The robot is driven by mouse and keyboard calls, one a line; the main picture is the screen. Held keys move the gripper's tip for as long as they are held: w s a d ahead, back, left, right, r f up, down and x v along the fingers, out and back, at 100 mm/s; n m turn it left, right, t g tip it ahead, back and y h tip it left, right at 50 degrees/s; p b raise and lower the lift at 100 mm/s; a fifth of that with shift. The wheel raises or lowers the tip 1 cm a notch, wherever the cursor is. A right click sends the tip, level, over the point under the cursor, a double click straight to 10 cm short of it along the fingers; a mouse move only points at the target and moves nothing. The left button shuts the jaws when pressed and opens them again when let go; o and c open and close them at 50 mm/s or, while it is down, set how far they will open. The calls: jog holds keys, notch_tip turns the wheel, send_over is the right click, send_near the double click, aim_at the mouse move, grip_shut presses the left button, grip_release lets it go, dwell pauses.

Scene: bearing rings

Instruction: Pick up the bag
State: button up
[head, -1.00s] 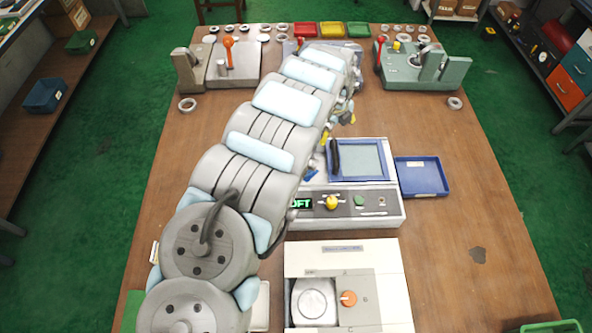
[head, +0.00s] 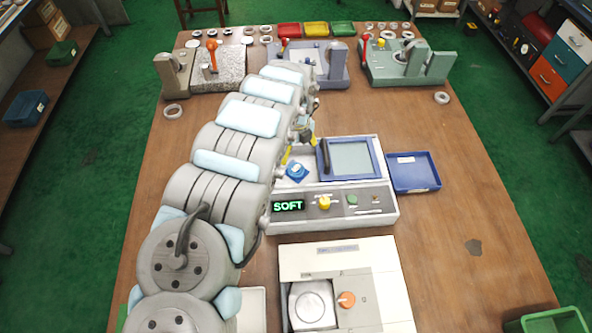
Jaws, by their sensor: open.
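I cannot make out a bag in the head view; my arm covers part of the table and may hide it. My gripper (head: 301,132) is partly hidden beside my arm, above the back left of the device with the SOFT display (head: 288,206). Its jaws are open, and I see nothing held in them. A small blue object (head: 296,171) with a pale top lies on the left of that device, just below the gripper in the picture. I cannot tell what it is.
A blue tray (head: 414,186) lies right of the device. A cream machine with an orange knob (head: 346,299) stands in front. The table's right side is mostly clear.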

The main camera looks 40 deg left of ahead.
aim_at(296, 169)
jog(key=shift+f, duration=2.55)
jog(key=shift+f, duration=0.1)
jog(key=shift+s+a+f+b, duration=0.1)
jog(key=shift+f+b, duration=0.2)
jog(key=shift+f, duration=0.95)
jog(key=shift+s+f+b, duration=0.1)
jog(key=shift+f+b, duration=0.15)
jog(key=shift+f, duration=1)
jog(key=c, duration=1.4)
jog(key=shift+r, duration=0.2)
